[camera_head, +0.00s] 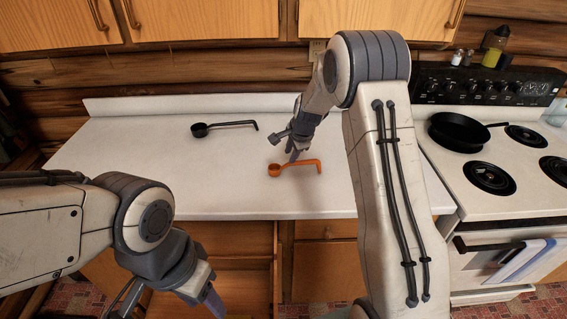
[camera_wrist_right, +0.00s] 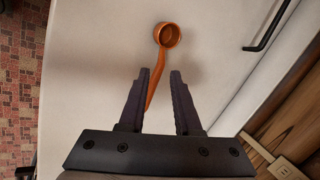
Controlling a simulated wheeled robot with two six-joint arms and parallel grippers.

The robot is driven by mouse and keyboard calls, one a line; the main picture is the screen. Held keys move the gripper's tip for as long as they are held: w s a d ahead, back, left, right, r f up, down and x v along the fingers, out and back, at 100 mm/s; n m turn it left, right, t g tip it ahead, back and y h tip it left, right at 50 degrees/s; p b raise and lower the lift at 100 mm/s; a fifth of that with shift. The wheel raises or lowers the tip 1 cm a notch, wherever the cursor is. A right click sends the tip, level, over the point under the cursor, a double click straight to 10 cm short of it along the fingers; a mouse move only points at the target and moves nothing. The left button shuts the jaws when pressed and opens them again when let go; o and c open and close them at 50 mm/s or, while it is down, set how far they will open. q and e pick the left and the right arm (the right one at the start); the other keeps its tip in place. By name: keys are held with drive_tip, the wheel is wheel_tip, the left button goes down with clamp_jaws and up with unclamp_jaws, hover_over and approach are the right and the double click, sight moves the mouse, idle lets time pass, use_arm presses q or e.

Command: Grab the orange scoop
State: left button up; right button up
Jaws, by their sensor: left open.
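The orange scoop (camera_head: 295,168) lies on the white countertop (camera_head: 120,160), its round cup to the left and its hooked handle to the right. In the right wrist view the scoop (camera_wrist_right: 167,37) shows its cup beyond the fingertips, and its handle runs back past the left finger. My right gripper (camera_head: 292,157) is close above the scoop; its fingers are apart in the wrist view (camera_wrist_right: 160,74) with nothing held. I cannot tell the exact height gap. My left gripper (camera_head: 200,298) is open and low in front of the counter, away from the scoop.
A black scoop (camera_head: 225,127) lies further back on the counter. A stove (camera_head: 490,150) with a black pan (camera_head: 458,131) stands at the right. Wooden cabinets (camera_head: 205,18) hang above. An open drawer (camera_head: 240,265) shows below the counter. The counter's left part is clear.

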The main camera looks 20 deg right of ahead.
sight(287, 164)
drive_tip(key=x, duration=0.2)
drive_tip(key=p+x, duration=0.1)
drive_tip(key=x, duration=0.2)
drive_tip(key=shift+w+d+f, duration=0.1)
drive_tip(key=shift+d, duration=0.15)
drive_tip(key=p+x, duration=0.2)
drive_tip(key=x, duration=0.2)
drive_tip(key=shift+w, duration=0.1)
drive_tip(key=shift+w+f, duration=0.25)
drive_tip(key=shift+f, duration=0.2)
clamp_jaws()
